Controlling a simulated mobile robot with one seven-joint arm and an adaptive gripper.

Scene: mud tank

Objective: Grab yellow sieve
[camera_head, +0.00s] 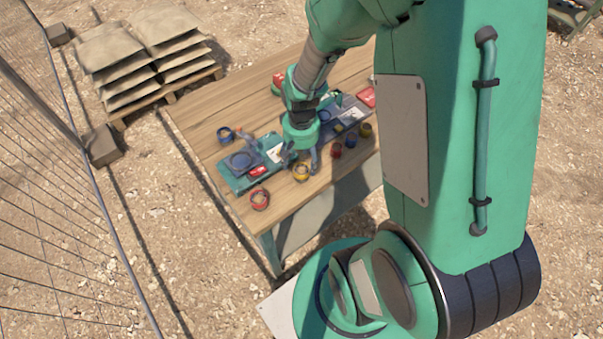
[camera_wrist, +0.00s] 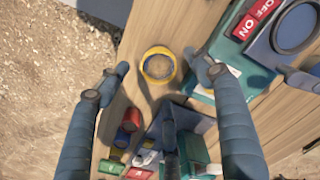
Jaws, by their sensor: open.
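A small round yellow sieve (camera_head: 301,172) stands on the wooden table near its front edge. In the wrist view my gripper (camera_wrist: 157,70) is open, with a fingertip on each side of the sieve and gaps between. A third finger shows below. The gripper is empty, and its exact height above the sieve is hard to tell.
A teal device (camera_head: 241,173) with a red label lies left of the gripper, close to the right finger in the wrist view. A fence runs at left.

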